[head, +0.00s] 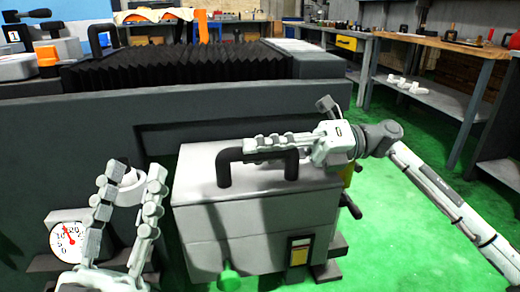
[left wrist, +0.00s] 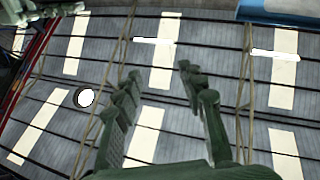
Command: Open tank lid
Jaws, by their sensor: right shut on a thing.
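The tank (head: 230,240) is a light grey box standing in front of the grinder. Its lid (head: 198,182) lies flat on top and looks closed. A dark handle (head: 223,170) arches over the lid. My right gripper (head: 252,146) is shut on the handle's top bar, with its arm coming in from the right. My left gripper (head: 130,183) is open and empty, pointing up to the left of the tank. In the left wrist view its two fingers (left wrist: 155,85) stand apart, with only the ceiling beyond them.
The grey grinder body (head: 60,125) with black bellows (head: 180,70) stands behind the tank. A dial gauge (head: 68,240) is at the lower left.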

